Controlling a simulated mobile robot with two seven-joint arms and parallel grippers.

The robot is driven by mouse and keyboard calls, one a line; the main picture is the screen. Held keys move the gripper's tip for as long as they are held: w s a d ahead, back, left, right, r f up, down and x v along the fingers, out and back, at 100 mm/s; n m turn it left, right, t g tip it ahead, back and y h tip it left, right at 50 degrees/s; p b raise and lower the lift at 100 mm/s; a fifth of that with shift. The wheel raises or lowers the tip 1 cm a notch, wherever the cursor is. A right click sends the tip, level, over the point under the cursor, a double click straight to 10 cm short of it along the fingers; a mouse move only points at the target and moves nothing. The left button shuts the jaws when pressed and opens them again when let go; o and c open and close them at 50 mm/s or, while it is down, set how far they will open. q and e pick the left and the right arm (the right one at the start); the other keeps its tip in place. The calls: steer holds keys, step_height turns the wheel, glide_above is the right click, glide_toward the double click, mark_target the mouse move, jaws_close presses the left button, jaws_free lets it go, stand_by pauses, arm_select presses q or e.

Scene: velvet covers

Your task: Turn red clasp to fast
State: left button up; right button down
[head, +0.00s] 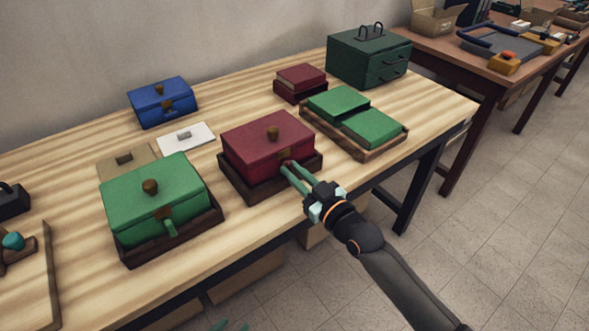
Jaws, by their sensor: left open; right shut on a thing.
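The red box (266,147) sits in a dark wooden tray on the light table, its lid down with a brown knob on top. My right gripper (291,168) is shut on the red clasp (287,163) at the box's front edge. The fingers hide most of the clasp, so I cannot tell which way it is turned. My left gripper (230,325) shows only as teal fingertips at the bottom edge, open and away from the boxes.
A green box (150,195) with a green clasp stands left of the red box. A blue box (161,103) and a white plate (186,137) lie behind. A tray with green boxes (370,126), a small red box (300,80) and a dark green cabinet (368,55) stand to the right.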

steer(key=shift+m, duration=0.3)
arm_select(q)
steer(key=shift+s+a+f, duration=0.1)
steer(key=shift+s+f, duration=0.1)
steer(key=shift+s, duration=0.3)
arm_select(e)
steer(key=c, duration=0.8)
jaws_free()
steer(key=shift+c, duration=0.2)
arm_select(q)
steer(key=shift+w+r, duration=0.2)
steer(key=shift+w, duration=0.05)
steer(key=shift+s+a+r+p, duration=0.1)
steer(key=shift+a+r+p, duration=0.2)
steer(key=shift+p, duration=0.25)
arm_select(e)
steer(key=v, duration=1.2)
steer(key=shift+s+d, duration=0.15)
steer(key=shift+s, duration=0.05)
